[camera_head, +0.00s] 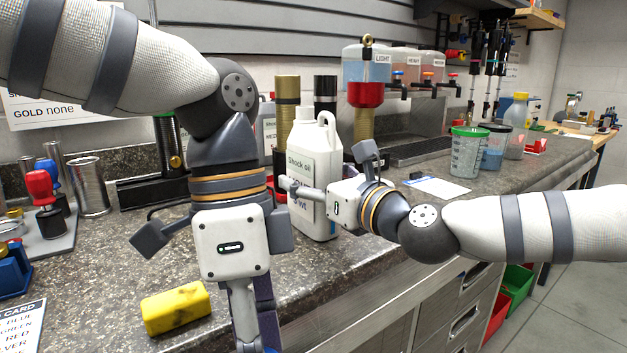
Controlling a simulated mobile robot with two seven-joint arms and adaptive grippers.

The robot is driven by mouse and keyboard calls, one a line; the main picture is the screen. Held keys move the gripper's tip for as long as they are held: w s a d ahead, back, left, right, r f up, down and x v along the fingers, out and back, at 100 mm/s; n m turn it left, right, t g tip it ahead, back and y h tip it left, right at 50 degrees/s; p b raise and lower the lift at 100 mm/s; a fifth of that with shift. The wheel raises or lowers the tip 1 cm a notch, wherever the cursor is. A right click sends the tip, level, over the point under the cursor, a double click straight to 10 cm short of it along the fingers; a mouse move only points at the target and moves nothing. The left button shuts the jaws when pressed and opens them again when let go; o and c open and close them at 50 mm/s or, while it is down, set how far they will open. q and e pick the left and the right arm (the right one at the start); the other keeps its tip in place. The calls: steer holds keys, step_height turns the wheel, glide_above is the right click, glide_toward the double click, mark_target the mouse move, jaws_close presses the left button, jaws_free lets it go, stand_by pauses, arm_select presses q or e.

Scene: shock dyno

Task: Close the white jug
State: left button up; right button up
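The white jug (322,166) stands upright on the counter in the middle of the view. It has a "Shock oil" label, a handle on its right and a narrow neck at the top left. I cannot tell whether a cap sits on the neck. My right gripper (292,188) reaches in from the right, in front of the jug's label. Whether it touches the jug is unclear. My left gripper (256,338) points down near the counter's front edge, left of and nearer than the jug. A small blue part shows by its tip at the picture's bottom. Neither gripper's finger opening can be made out.
A yellow block (176,308) lies on the counter (115,275) at front left. Gold (287,105) and black cylinders stand behind the jug. Dispensers with taps (366,70), a green-rimmed cup (468,152) and a paper sheet (440,187) are to the right. My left arm blocks part of the counter.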

steer(key=c, duration=1.3)
jaws_close()
steer(key=shift+r, duration=0.2)
